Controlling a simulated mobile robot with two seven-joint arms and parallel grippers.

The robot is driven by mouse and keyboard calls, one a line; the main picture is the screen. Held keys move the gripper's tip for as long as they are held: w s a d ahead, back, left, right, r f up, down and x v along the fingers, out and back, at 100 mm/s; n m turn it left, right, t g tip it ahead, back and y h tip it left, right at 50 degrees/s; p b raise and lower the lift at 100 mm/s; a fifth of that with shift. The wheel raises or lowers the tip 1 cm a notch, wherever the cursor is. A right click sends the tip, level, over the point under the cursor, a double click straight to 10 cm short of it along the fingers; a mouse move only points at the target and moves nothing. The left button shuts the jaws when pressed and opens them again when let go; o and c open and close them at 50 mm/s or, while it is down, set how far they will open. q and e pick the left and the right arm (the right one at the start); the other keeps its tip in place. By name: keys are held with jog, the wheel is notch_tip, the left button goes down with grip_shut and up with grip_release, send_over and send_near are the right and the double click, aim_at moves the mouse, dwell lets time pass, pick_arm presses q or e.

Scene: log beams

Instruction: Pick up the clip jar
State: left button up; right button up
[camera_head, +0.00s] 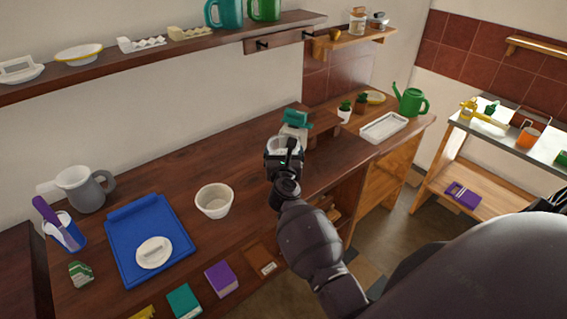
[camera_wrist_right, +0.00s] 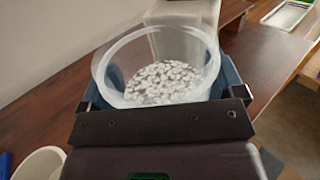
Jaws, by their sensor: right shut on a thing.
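The clip jar is a clear, round, open-topped container; in the right wrist view the jar (camera_wrist_right: 165,82) shows many small whitish pieces inside. In the head view the jar (camera_head: 283,146) is partly hidden by my right gripper (camera_head: 284,160), at the back of the wooden counter. The gripper's fingers lie on both sides of the jar and are shut on it. I cannot tell whether the jar's base touches the counter. My left gripper is not in view.
A teal-topped white device (camera_head: 296,122) stands just behind the jar. A white bowl (camera_head: 214,201) and a blue tray (camera_head: 150,238) with a white lid are to the left. A white tray (camera_head: 384,128) lies right. A shelf (camera_head: 160,57) runs above.

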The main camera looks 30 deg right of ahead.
notch_tip(320, 180, up, 11)
dwell(0.4)
dwell(2.2)
